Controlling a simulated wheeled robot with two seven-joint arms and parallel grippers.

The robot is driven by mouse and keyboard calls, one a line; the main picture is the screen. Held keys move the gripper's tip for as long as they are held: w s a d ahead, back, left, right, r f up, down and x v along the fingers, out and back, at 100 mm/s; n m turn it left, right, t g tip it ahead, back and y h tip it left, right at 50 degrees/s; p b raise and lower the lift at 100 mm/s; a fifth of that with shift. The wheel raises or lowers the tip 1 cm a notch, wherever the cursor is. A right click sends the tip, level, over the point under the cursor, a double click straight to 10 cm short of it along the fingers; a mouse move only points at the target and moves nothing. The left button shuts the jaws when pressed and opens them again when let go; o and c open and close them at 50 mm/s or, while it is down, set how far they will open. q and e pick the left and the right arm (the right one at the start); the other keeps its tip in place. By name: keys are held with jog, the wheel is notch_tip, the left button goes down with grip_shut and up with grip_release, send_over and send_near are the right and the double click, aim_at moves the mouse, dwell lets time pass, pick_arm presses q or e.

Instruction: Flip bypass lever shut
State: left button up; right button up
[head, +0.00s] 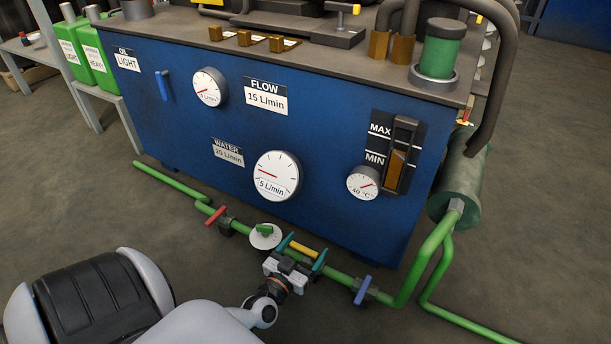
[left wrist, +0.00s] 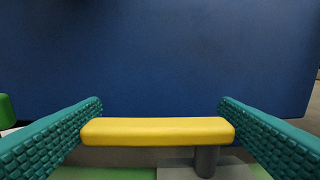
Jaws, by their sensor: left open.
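A yellow lever (head: 303,250) sits on the green pipe in front of the blue machine. It lies roughly along the pipe in the head view. My left gripper (head: 302,254) is open, with one teal finger near each end of the lever. In the left wrist view the yellow lever (left wrist: 157,131) spans level between the two textured fingers, on a grey post near its right end. The fingers are not closed on it; whether either touches an end I cannot tell. No label names the bypass lever. My right gripper is out of view.
On the same pipe (head: 340,278) are a red lever (head: 215,215), a green knob on a white dial (head: 265,232) and a blue lever (head: 362,290). The blue machine front (head: 330,190) with gauges stands close behind. The floor in front is clear.

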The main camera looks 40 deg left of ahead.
pick_arm(q)
jog(key=shift+o, duration=0.9)
jog(key=shift+s+r, duration=0.1)
jog(key=shift+s, duration=0.1)
jog(key=s+d+p, duration=0.2)
jog(key=s+p, duration=0.4)
jog(key=s, duration=0.5)
jog(key=shift+s+p, duration=0.2)
jog(key=shift+p, duration=0.15)
jog(key=shift+d, duration=0.1)
